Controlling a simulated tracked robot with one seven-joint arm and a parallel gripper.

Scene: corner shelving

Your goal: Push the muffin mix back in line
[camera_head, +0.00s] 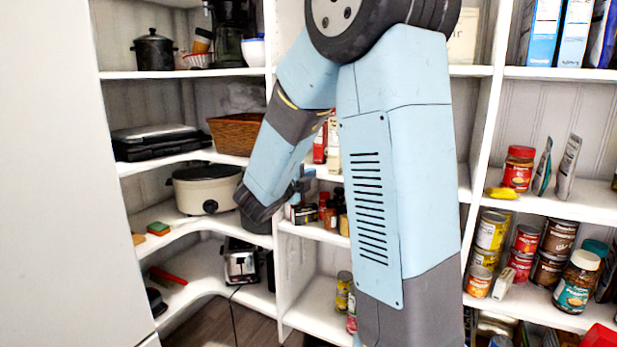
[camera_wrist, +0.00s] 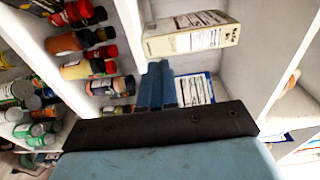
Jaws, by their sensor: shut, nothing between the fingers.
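My gripper (camera_wrist: 160,68) is shut and empty, its blue fingers together and pointing into a shelf bay in the wrist view. A cream box with dark print (camera_wrist: 192,40) lies just beyond the fingertips. A white box with a blue edge (camera_wrist: 197,89) is beside the fingers, partly hidden by my wrist. I cannot read which box is the muffin mix, nor tell whether the fingers touch either one. In the head view my gripper (camera_head: 303,184) is at the middle shelves, partly hidden by my arm.
Spice bottles (camera_wrist: 75,42) stand in a neighbouring row close to my gripper. A small dark box (camera_head: 304,214) and bottles (camera_head: 329,212) are on the shelf below it. A slow cooker (camera_head: 206,188) stands to the left, and cans (camera_head: 492,230) fill the right shelves.

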